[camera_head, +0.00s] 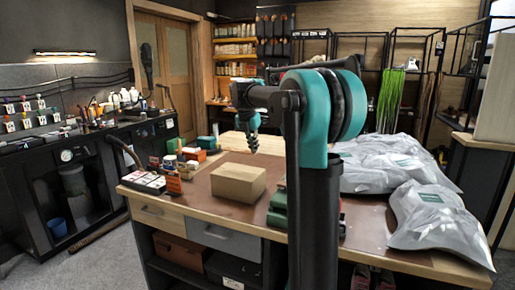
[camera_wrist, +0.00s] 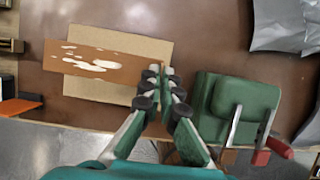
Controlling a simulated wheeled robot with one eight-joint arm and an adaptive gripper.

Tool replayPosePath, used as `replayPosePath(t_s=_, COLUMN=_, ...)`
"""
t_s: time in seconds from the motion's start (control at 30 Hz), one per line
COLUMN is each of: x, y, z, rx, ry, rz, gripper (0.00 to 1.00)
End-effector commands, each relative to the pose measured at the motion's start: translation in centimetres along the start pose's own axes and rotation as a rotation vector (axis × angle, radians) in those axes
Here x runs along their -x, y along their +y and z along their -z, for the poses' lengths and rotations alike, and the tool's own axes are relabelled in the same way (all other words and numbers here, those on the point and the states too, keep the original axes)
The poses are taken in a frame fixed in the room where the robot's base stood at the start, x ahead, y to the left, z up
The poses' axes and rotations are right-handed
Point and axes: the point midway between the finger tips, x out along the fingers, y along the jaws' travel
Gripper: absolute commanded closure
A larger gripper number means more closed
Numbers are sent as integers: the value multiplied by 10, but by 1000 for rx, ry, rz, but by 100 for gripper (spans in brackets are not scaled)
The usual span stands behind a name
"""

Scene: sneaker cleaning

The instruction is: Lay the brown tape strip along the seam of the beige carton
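The beige carton (camera_head: 238,182) sits on the workbench, its top facing up; it also shows in the wrist view (camera_wrist: 140,47). The brown tape strip (camera_wrist: 75,62), with glossy white glints, stretches across the carton in the wrist view. Its left end reaches past the carton's left edge and its right end is at my fingertips. My gripper (camera_wrist: 162,82) has its fingers close together on that right end. In the head view my gripper (camera_head: 252,136) hangs above the carton's far side, apart from it. The strip is not clear there, and the strip covers the seam.
A green tape dispenser (camera_wrist: 240,105) stands just right of the carton. Grey plastic bags (camera_head: 435,215) cover the bench's right side. Small boxes and bottles (camera_head: 180,165) stand at the left. The brown mat (camera_head: 205,200) is bare around the carton's left and front.

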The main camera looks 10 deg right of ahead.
Motion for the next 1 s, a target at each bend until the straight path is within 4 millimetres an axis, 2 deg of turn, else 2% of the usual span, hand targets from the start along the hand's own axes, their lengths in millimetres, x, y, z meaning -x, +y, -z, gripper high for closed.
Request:
replayPosePath(t_s=0.27, x=-9, y=1, z=4, rx=1, ry=0, rz=0, gripper=100)
replayPosePath(t_s=1.0, x=-69, y=1, z=28, rx=1, ry=0, rz=0, gripper=100)
